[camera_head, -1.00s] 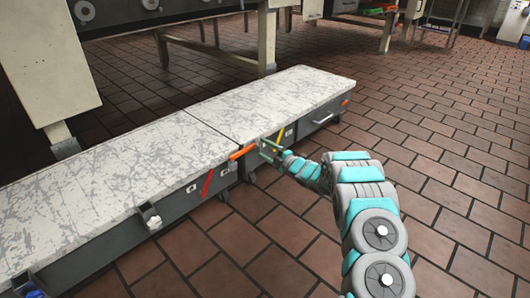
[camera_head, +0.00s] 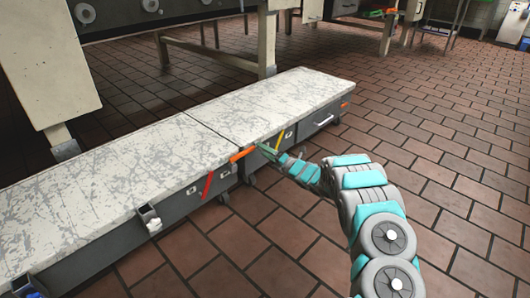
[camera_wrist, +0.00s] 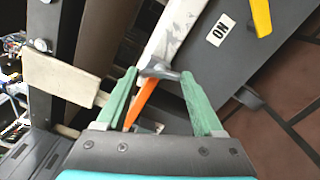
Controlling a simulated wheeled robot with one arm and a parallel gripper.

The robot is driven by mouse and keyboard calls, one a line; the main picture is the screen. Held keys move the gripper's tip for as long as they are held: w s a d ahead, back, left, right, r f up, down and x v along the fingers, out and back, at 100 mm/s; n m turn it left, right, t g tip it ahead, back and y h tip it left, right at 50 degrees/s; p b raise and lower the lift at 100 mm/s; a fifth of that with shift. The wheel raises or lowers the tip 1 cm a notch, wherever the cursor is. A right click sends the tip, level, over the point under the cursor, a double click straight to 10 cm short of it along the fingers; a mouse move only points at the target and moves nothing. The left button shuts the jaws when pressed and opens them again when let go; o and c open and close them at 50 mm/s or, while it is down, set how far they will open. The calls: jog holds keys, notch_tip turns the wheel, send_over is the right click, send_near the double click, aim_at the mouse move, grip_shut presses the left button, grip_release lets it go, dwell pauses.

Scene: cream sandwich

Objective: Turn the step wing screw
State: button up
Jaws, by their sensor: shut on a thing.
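The low step (camera_head: 110,180) has two worn white tops set end to end on dark grey sides. My gripper (camera_head: 266,150), with green fingers, is at the front side of the step near the joint between the tops, right of an orange handle (camera_head: 243,154). In the wrist view a grey winged piece (camera_wrist: 160,72), which looks like the wing screw, lies between the tips of my gripper (camera_wrist: 158,74). The fingers are shut on it, one on each side. In the head view the screw is hidden by my fingers.
A red lever (camera_head: 208,185) and a yellow lever (camera_head: 280,139) are on the step's front. A small white-tipped bracket (camera_head: 151,219) sticks out further left. A machine with legs (camera_head: 267,56) stands behind. The brick floor (camera_head: 450,150) at the right is open.

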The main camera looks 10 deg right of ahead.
jog(key=shift+a, duration=0.1)
dwell(0.3)
jog(key=o, duration=1.4)
jog(key=shift+s, duration=0.1)
jog(key=shift+p+v, duration=0.35)
jog(key=shift+v, duration=3.5)
